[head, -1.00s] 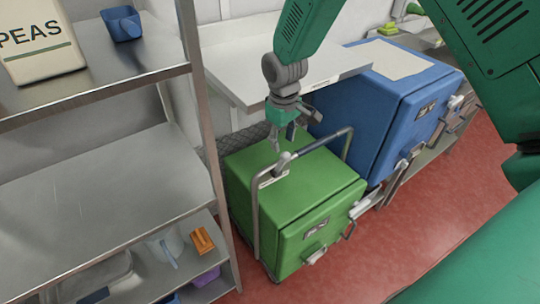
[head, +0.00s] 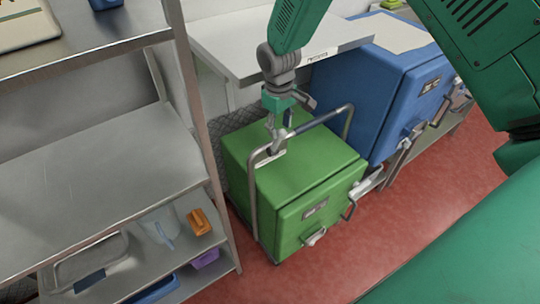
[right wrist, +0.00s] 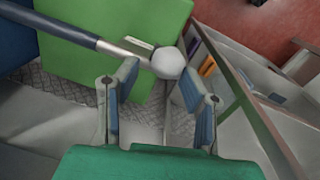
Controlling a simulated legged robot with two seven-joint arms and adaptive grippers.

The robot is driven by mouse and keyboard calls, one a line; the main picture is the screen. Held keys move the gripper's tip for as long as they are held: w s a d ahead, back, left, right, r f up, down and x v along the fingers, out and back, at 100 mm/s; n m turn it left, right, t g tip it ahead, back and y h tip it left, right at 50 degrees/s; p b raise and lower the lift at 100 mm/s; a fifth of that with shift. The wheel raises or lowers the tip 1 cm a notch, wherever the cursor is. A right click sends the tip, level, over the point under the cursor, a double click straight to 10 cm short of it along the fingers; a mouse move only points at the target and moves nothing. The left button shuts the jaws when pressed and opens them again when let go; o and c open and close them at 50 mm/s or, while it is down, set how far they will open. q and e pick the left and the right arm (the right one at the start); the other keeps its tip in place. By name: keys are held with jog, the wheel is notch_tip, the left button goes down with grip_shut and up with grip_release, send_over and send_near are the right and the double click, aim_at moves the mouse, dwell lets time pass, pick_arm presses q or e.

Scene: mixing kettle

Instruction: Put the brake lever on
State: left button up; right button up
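The brake lever shows in the right wrist view as a pale grey round knob (right wrist: 168,62), at the end of the trolley's push bar (right wrist: 70,32). In the head view the lever area (head: 271,153) is at the left corner of the bar, partly covered by my right gripper (head: 274,132). My right gripper (right wrist: 157,80) is open, pointing down. In the right wrist view the knob lies between the fingertips, with a gap visible on each side; I cannot tell its exact depth. My left gripper is not in view.
A green cabinet (head: 290,180) sits on the trolley within the bar. A blue cabinet (head: 385,85) stands behind right, beside a grey worktop (head: 240,50). A metal shelf (head: 100,165) with containers stands left. Red floor (head: 390,220) is clear in front.

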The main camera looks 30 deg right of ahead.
aim_at(277, 145)
jog(key=f+b, duration=0.2)
jog(key=f, duration=0.2)
jog(key=shift+a+f+b, duration=0.2)
jog(key=shift+a+b, duration=0.15)
jog(key=shift+b, duration=0.05)
jog(key=shift+d+f, duration=0.1)
jog(key=shift+d, duration=0.25)
jog(key=shift+c, duration=0.8)
jog(key=shift+d+f, duration=0.1)
jog(key=shift+d, duration=0.25)
grip_shut()
jog(key=shift+w+a, duration=0.1)
jog(key=shift+a, duration=0.6)
jog(key=s+f+t+b, duration=0.5)
jog(key=t+b, duration=0.5)
jog(key=b, duration=0.6)
jog(key=shift+s+d+f+t+y, duration=0.15)
jog(key=shift+d+f+t+y, duration=0.3)
jog(key=shift+f, duration=0.5)
grip_release()
jog(key=shift+r, duration=0.3)
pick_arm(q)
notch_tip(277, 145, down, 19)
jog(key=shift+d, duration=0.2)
pick_arm(e)
jog(key=shift+o, duration=1.3)
jog(key=shift+a+r, duration=0.1)
jog(key=shift+r, duration=0.1)
